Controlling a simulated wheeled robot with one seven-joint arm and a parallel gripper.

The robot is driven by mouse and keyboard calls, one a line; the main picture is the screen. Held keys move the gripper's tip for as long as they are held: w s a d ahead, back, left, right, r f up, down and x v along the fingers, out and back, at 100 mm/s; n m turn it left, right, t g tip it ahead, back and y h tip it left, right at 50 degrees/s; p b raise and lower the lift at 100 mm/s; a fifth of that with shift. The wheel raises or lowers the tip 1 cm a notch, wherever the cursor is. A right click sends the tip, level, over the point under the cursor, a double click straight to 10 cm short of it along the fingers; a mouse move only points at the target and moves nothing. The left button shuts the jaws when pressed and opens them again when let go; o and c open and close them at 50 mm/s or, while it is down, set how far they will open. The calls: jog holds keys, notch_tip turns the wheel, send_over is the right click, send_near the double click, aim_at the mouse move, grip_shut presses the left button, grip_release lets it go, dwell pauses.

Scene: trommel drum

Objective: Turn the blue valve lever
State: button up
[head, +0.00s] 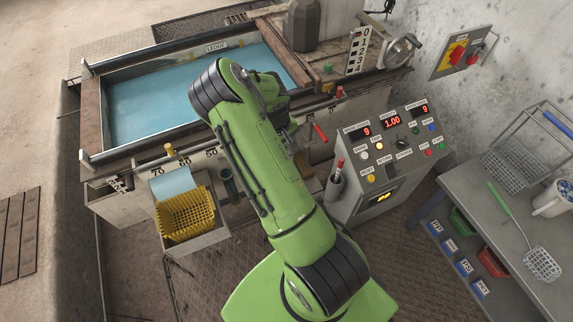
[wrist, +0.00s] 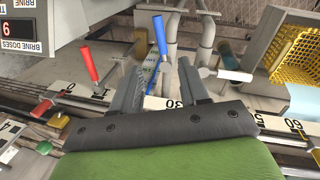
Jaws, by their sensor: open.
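The blue valve lever (wrist: 159,34) shows upright in the wrist view, its tip near the top and its lower part running down between my fingers in the picture. I cannot tell if it touches either finger. My gripper (wrist: 161,68) is open, with one dark finger on each side of the lever's line. In the head view my gripper (head: 290,128) is mostly hidden by my green arm, at the front rail of the water tank. The blue lever is hidden there. A red lever (wrist: 89,63) stands to the left in the wrist view, and a white-handled lever (wrist: 226,74) to the right.
The blue-water tank (head: 150,98) lies behind the numbered rail. A control panel (head: 400,145) stands close on the right. A yellow basket (head: 186,214) is at the front left, and a grey side table (head: 500,205) at the far right. Pipes (wrist: 205,35) run near the levers.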

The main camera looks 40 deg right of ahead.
jog(key=f+b, duration=0.1)
jog(key=f, duration=0.3)
jog(key=d+f+b, duration=0.1)
jog(key=f, duration=0.3)
jog(key=d+f+b, duration=0.1)
jog(key=f, duration=0.3)
jog(key=shift+d+b, duration=0.15)
jog(key=shift+b, duration=0.25)
grip_shut()
